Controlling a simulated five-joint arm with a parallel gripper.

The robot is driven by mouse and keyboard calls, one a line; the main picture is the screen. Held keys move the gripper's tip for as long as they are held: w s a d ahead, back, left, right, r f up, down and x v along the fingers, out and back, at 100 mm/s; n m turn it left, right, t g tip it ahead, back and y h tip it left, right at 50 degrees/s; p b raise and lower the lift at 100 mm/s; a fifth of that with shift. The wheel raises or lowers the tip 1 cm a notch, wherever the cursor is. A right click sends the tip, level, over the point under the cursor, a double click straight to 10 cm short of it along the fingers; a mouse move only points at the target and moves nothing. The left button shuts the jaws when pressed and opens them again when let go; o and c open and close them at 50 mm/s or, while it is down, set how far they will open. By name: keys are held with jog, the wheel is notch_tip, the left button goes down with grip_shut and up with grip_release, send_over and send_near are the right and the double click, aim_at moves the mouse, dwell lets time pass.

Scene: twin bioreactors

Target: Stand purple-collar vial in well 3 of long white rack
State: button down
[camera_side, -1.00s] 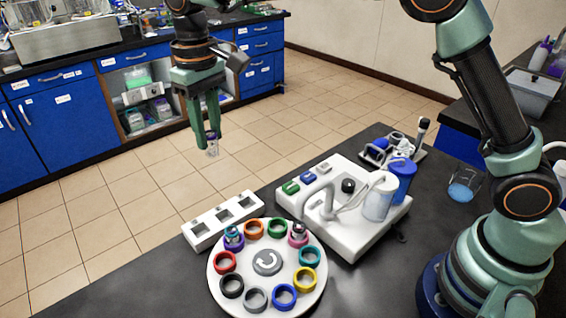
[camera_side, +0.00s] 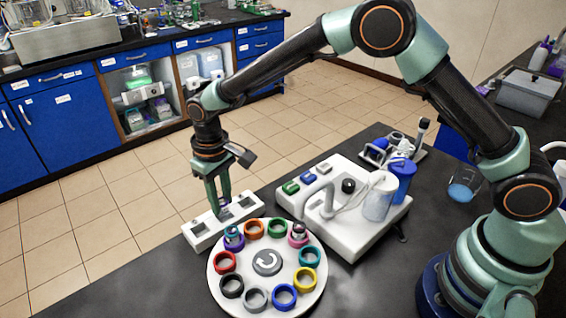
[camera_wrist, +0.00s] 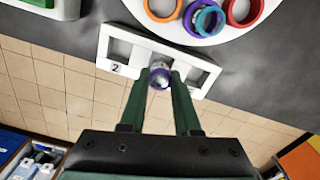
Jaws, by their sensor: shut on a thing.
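The purple-collar vial (camera_wrist: 159,77) is between my fingertips, its purple ring and pale top showing in the wrist view. My gripper (camera_side: 221,208) is shut on it, pointing down at the long white rack (camera_side: 200,240). The rack also shows in the wrist view (camera_wrist: 140,38). There the vial overlaps the middle of the rack, with one open well on either side and a "2" label to its left. I cannot tell whether the vial's bottom is inside the well or above it, as the fingers hide it.
The round white carousel (camera_side: 267,284) with coloured rings stands close in front of the rack. Two vials stand in its rings. A white apparatus (camera_side: 345,230) with a spout and jars is to the right. Tiled floor lies beyond the rack.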

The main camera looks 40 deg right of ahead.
jog(key=shift+f, duration=1.1)
jog(key=shift+f, duration=0.25)
